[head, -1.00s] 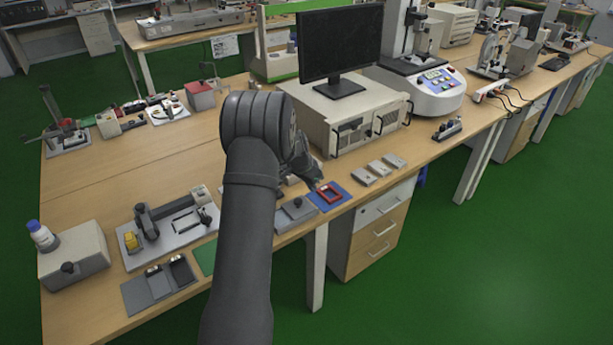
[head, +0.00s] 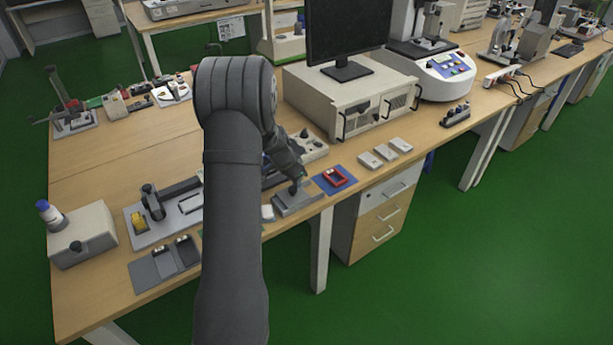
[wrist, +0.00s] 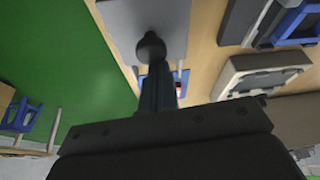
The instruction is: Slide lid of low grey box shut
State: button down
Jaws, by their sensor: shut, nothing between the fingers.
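The low grey box (head: 305,203) sits near the front edge of the bench, left of a blue mat. Its flat grey lid carries a dark round knob (head: 293,189), which also shows in the wrist view (wrist: 150,46). The lid's grey surface (wrist: 125,18) fills the top middle of the wrist view. My gripper (head: 295,181) is shut and empty, reaching down at the knob. In the wrist view its fingers (wrist: 155,82) end right by the knob; I cannot tell whether they touch it. My arm hides the bench left of the box.
A red frame (head: 336,176) lies on the blue mat (head: 322,184) just right of the box. Several small grey blocks (head: 370,160) lie further right. A beige instrument (head: 345,100) with a monitor stands behind. A pale piece (head: 267,213) lies at the box's left.

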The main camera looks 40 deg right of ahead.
aim_at(291, 188)
jog(key=shift+a, duration=1.25)
jog(key=d, duration=0.3)
jog(key=shift+w+d+r, duration=0.2)
jog(key=shift+d+r, duration=0.1)
jog(key=shift+w+d+r, duration=0.15)
jog(key=shift+r, duration=0.5)
jog(key=v, duration=0.8)
jog(key=shift+a+r, duration=0.25)
jog(key=shift+r, duration=0.1)
